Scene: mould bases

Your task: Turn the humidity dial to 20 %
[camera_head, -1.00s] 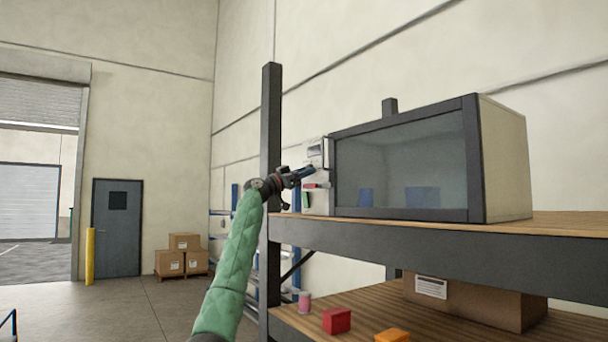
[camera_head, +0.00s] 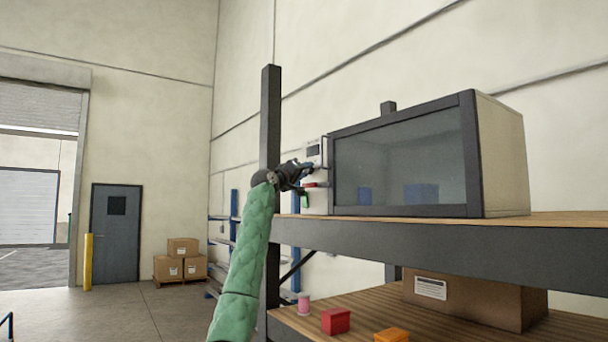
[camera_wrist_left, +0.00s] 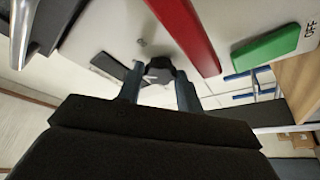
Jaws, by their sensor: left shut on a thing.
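The chamber (camera_head: 405,155) stands on the upper shelf, with a pale control panel (camera_head: 316,204) on its left side. My left gripper (camera_head: 306,168) is at the panel. In the left wrist view, a small dark dial (camera_wrist_left: 158,72) with a pale mark sits between the two fingertips (camera_wrist_left: 157,88), and the gripper is shut on it. The dial's scale and reading cannot be made out. A red bar (camera_wrist_left: 187,35) and a green switch (camera_wrist_left: 268,48) beside the letters "OFF" are on the panel near the fingers. My right gripper is not in view.
A dark shelf post (camera_head: 271,120) stands just left of the panel, close to my left arm. The lower shelf holds a red block (camera_head: 336,321), a pink spool (camera_head: 304,305), an orange block (camera_head: 392,335) and a cardboard box (camera_head: 475,300). Open floor lies to the left.

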